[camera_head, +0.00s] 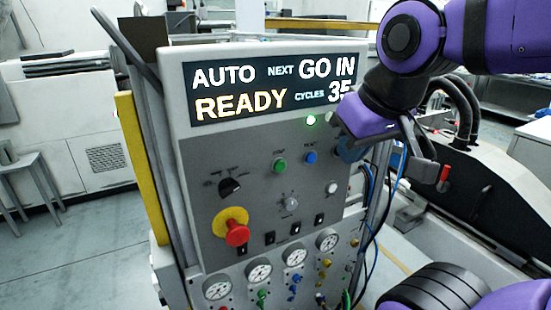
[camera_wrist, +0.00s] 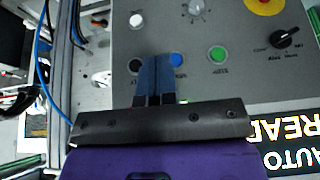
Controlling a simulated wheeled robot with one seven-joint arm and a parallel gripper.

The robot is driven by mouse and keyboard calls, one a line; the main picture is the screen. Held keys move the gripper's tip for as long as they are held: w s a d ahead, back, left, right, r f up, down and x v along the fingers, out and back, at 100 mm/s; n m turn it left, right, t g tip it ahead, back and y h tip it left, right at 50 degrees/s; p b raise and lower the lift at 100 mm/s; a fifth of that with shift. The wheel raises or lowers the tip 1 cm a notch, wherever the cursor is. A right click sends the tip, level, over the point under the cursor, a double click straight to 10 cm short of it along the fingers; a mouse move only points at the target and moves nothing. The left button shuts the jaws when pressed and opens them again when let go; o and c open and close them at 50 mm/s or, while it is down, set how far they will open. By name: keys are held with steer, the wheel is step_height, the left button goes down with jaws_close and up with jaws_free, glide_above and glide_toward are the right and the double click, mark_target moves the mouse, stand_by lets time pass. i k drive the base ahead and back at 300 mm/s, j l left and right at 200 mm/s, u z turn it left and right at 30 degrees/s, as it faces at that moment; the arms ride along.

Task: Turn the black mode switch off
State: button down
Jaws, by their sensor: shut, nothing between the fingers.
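The black mode switch (camera_head: 229,187) is a rotary knob on the upper left of the grey control panel (camera_head: 262,215), above the red emergency button. In the wrist view the switch (camera_wrist: 286,38) is at the upper right, with its pointer tilted. My gripper (camera_wrist: 156,58) is shut and empty, its blue fingers together in front of the panel beside the blue button. It is well away from the switch, on the other side of the green button. In the head view my purple wrist is at the panel's upper right, and the fingers are hard to make out.
The red emergency button on its yellow base (camera_head: 236,233) sits just below the switch. A green button (camera_head: 280,166), a blue button (camera_head: 310,157) and a grey knob (camera_head: 291,203) are to the right. The display (camera_head: 272,87) reads AUTO and READY. Gauges line the bottom; hoses hang at right.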

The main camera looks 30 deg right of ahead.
mark_target(227, 186)
steer(key=j+z, duration=0.25)
steer(key=j, duration=0.35)
steer(key=k+j+z, duration=0.15)
steer(key=j, duration=0.25)
steer(key=j+z, duration=0.15)
steer(key=j, duration=0.2)
steer(key=k+j+z, duration=0.15)
steer(key=j, duration=0.2)
steer(key=k+j+z, duration=0.15)
steer(key=j, duration=0.2)
steer(key=k+j+z, duration=0.2)
steer(key=k, duration=0.15)
steer(key=k+z, duration=0.15)
steer(key=k, duration=0.15)
